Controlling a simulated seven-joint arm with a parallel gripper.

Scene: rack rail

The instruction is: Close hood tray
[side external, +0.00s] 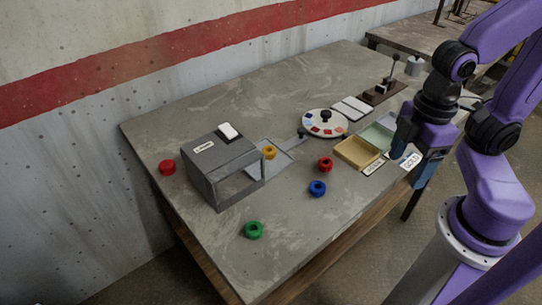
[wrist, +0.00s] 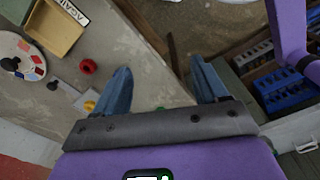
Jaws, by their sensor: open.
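The grey hood (side external: 203,178) is a box with a window in its front and a white block on top. Its flat tray (side external: 284,157) sticks out on the right side, pulled out over the table. A yellow ring (side external: 269,152) sits on the tray. A bar with a dark knob (side external: 301,134) reaches from the tray's far end. In the wrist view the tray (wrist: 78,99) is partly in view. My gripper (side external: 420,178) is over the table's right edge, well away from the tray. In the wrist view its blue fingers (wrist: 162,85) are apart with nothing held between them.
Red (side external: 325,164), blue (side external: 317,188) and green (side external: 253,230) rings lie on the table, and another red ring (side external: 167,167) is left of the hood. A tan bin (side external: 352,153) lies between tray and gripper. The front table area is mostly clear.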

